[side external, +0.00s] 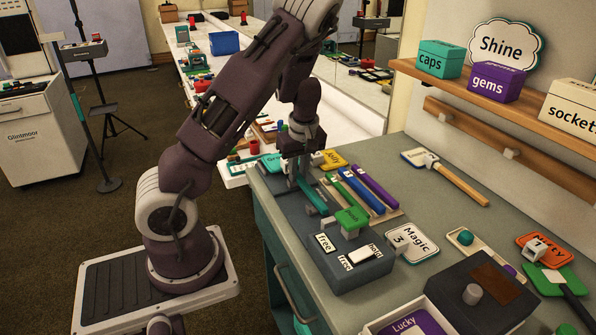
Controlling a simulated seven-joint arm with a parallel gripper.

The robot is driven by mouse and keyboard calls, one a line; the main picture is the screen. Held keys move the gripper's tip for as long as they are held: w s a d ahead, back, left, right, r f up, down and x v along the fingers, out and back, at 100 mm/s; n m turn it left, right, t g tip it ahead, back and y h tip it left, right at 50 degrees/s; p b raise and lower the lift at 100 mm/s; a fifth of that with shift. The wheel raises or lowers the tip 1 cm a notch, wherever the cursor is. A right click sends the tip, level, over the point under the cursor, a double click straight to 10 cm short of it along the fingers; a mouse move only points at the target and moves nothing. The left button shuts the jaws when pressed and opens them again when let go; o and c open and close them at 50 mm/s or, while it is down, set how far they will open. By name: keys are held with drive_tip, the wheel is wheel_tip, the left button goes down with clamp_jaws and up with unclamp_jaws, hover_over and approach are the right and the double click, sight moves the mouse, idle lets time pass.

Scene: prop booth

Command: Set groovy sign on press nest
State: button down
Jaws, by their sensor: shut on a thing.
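My gripper (297,184) points down over the dark grey block and is shut, seemingly on the upper end of a teal bar (315,198). The arm hides part of the grip. The dark grey block (372,269) carries "free" and "hold" labels and may be the press. I cannot make out its nest clearly.
Green, blue and purple bars (377,190) lie right of the block. A yellow sign (333,159) is behind, and a white Magic sign (411,242) is at right. Boxes stand on the shelf (430,72). Some bench surface between them is clear.

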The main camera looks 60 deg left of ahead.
drive_tip(key=shift+f, duration=0.5)
idle(0.9)
drive_tip(key=c, duration=1.1)
unclamp_jaws()
drive_tip(key=shift+c, duration=0.2)
drive_tip(key=shift+r, duration=4)
drive_tip(key=shift+d, duration=0.1)
